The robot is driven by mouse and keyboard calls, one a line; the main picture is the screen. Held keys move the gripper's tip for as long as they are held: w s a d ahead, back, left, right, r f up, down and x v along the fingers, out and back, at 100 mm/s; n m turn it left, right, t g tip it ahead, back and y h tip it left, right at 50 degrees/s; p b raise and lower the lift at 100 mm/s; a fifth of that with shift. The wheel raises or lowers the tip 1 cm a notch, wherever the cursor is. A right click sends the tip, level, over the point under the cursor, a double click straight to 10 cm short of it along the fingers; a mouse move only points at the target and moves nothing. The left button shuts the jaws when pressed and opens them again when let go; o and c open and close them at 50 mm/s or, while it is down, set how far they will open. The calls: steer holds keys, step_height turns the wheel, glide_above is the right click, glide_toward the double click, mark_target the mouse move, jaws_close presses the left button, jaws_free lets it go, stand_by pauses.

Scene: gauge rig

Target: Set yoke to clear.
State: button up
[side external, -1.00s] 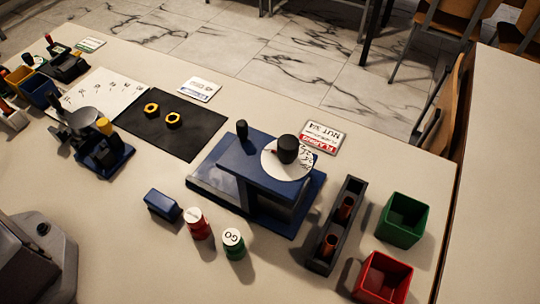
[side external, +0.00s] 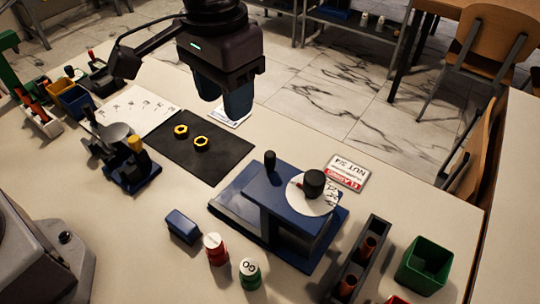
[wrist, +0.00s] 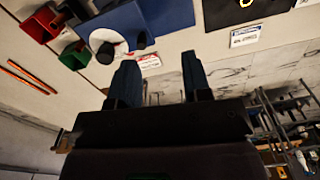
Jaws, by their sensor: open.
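The blue gauge rig (side external: 285,205) stands on the table at right of centre. On it are a black knob (side external: 313,182) over a white marked dial disc (side external: 300,201) and a short black peg (side external: 270,161). Neither "yoke" nor "clear" can be read on it, and the disc's marks are too small to read. My gripper (side external: 224,106) is open and empty, in the air behind the rig and above the table's back edge. In the wrist view the gripper (wrist: 160,62) shows two spread fingers, with the rig (wrist: 165,14) and disc (wrist: 108,38) beyond them.
A black mat (side external: 195,154) holds two yellow nuts. A blue block (side external: 183,227), red cylinder (side external: 215,250) and green "GO" cylinder (side external: 250,273) stand front left of the rig. A dark rack (side external: 357,265) and green bin (side external: 425,267) stand right. A second fixture (side external: 132,172) stands left.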

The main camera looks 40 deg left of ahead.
steer(key=n, duration=0.2)
glide_above(269, 154)
steer(key=f, duration=0.1)
steer(key=r+n, duration=0.1)
steer(key=n, duration=0.1)
step_height(269, 154, down, 13)
steer(key=shift+r, duration=0.15)
jaws_close()
